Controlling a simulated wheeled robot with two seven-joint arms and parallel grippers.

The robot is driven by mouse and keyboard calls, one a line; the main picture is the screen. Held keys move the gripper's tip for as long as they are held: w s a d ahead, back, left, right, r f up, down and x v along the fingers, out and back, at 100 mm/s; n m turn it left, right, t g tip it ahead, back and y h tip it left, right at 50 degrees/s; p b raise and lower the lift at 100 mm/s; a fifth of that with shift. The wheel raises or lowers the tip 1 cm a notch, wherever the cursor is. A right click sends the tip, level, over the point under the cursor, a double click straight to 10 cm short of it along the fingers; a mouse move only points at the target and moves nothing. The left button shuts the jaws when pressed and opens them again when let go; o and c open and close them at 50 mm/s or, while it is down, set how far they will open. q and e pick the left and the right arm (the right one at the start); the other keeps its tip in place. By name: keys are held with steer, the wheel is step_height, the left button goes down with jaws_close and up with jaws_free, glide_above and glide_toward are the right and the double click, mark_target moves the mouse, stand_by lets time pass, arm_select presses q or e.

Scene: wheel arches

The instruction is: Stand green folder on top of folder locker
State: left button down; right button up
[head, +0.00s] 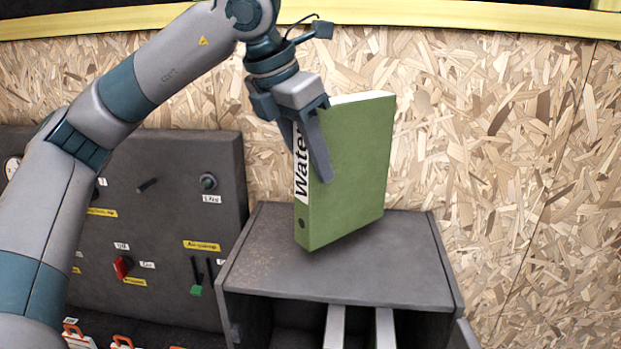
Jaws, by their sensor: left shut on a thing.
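The green folder (352,170) has a white spine label reading "Water" and is upright, slightly tilted in the picture. My left gripper (311,160) is shut on it near the top of its spine edge, coming from the upper left. The folder is over the top of the grey folder locker (400,262); its lower corner shows in front of the locker's top surface. I cannot tell whether its bottom edge touches the top. The locker's open front shows two pale upright folders (384,328) inside. My right gripper is not in view.
A dark control panel (160,215) with knobs, switches and yellow labels stands left of the locker. A chipboard wall (510,150) rises behind, with a yellow beam along its top. The locker's top is otherwise clear. Orange-and-white items sit at the lower left.

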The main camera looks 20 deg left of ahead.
mark_target(310, 180)
arm_select(q)
step_height(310, 180, down, 2)
steer(key=shift+s+f+p, duration=0.1)
steer(key=shift+f+p, duration=0.1)
steer(key=shift+p, duration=0.75)
steer(key=shift+f, duration=0.65)
steer(key=c, duration=1.2)
jaws_free()
steer(key=shift+o, duration=0.2)
steer(key=b+v, duration=0.3)
steer(key=v, duration=0.7)
steer(key=shift+s+r+b, duration=0.15)
steer(key=shift+r+b, duration=0.15)
steer(key=shift+b, duration=0.1)
steer(key=shift+s+a+r, duration=0.15)
steer(key=shift+s+r, duration=0.1)
steer(key=shift+r, duration=0.35)
